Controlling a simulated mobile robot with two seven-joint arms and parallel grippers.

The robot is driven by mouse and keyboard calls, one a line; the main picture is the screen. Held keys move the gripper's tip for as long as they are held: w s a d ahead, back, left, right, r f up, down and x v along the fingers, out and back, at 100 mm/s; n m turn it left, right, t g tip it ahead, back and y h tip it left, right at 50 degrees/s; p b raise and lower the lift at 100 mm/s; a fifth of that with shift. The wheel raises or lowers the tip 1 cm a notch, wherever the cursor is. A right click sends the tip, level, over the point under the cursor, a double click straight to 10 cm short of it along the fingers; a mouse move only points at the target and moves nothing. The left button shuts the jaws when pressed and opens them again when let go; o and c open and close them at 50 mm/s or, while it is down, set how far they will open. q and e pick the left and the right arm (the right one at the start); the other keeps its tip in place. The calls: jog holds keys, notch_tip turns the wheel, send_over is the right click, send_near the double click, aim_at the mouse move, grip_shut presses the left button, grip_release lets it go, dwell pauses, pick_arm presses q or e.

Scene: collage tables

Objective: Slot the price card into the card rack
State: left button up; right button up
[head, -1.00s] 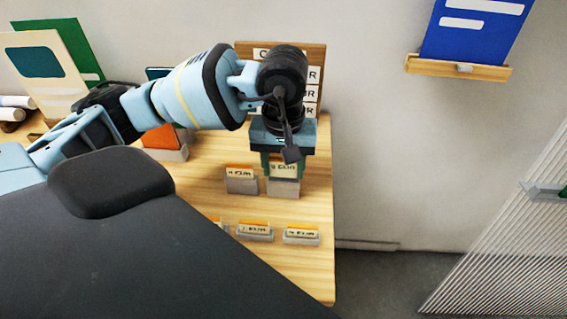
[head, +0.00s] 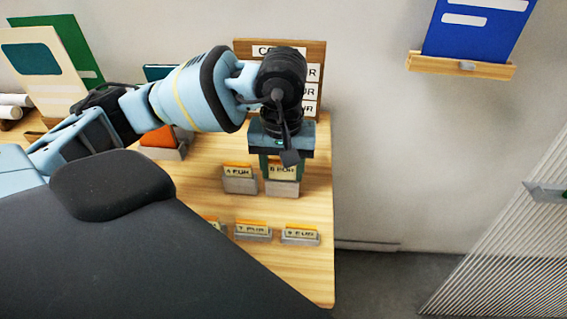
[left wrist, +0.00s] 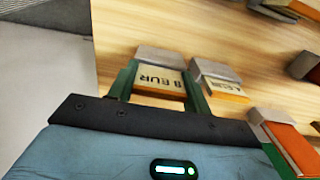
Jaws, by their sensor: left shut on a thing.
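My left gripper (head: 282,165) points down at the right side of the table, shut on a cream price card with an orange edge (head: 283,171), marked with a figure and "EUR". The same card (left wrist: 158,78) shows between the green fingers in the left wrist view. A grey card rack (head: 282,188) stands directly below the card, and its block (left wrist: 160,57) also shows in the left wrist view. The card's lower edge meets the rack; I cannot tell how deep it sits. My right gripper is not in view.
A "4 EUR" card in its own grey holder (head: 240,185) stands close on the left. More carded holders (head: 300,240) line the table front. A wooden price board (head: 243,48) stands behind. The table's right edge (head: 332,220) is near.

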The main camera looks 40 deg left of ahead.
pick_arm(q)
jog(key=shift+f, duration=0.15)
dwell(0.4)
jog(key=o, duration=1.4)
jog(key=shift+w, duration=0.1)
